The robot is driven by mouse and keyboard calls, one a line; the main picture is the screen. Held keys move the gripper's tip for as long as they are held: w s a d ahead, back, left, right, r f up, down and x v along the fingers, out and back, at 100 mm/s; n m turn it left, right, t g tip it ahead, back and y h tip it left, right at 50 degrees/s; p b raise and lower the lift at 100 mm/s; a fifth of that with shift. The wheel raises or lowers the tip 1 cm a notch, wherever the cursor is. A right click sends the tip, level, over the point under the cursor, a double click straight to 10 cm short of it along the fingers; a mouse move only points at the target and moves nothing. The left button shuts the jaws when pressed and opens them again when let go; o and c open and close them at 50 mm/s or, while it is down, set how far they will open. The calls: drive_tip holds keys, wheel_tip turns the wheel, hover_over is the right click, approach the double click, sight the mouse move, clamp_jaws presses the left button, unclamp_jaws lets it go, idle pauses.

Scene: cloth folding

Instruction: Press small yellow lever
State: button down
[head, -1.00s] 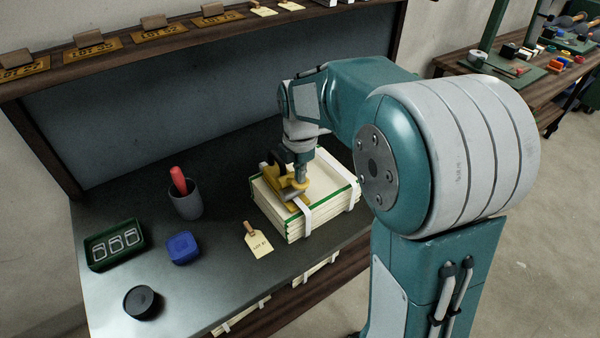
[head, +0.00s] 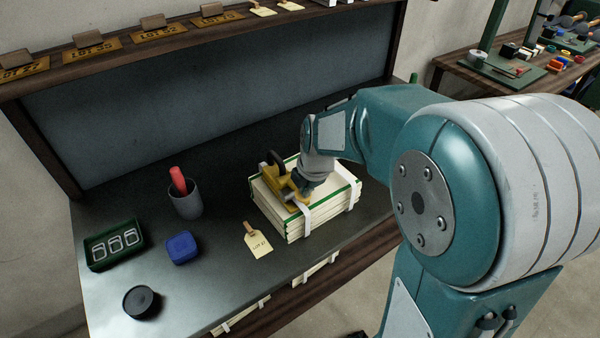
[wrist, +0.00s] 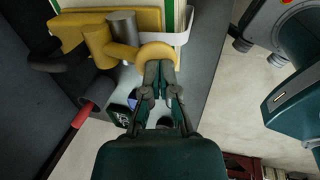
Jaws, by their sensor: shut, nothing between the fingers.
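A yellow strapping tool (head: 277,184) with a black handle (head: 276,160) sits on a banded stack of cream sheets (head: 322,207). In the wrist view its yellow body (wrist: 140,18), a grey cylinder (wrist: 122,27) and a yellow lever with a rounded end (wrist: 156,51) show. I cannot tell for sure that this is the small lever. My gripper (wrist: 160,68) is shut and empty, its fingertips right at the rounded end; contact is unclear. In the head view my gripper (head: 298,188) is at the tool's right side, its fingertips partly hidden.
A white strap (head: 305,218) runs round the stack. To the left lie a paper tag (head: 257,240), a blue box (head: 182,248), a grey cup (head: 186,202) with a red-handled item, a green tray (head: 113,245) and a black round container (head: 141,302). The bench's front edge is close.

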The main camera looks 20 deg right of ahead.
drive_tip(key=shift+s+d+f, duration=0.1)
drive_tip(key=shift+s+f, duration=0.1)
drive_tip(key=shift+f, duration=0.15)
drive_tip(key=shift+r, duration=0.8)
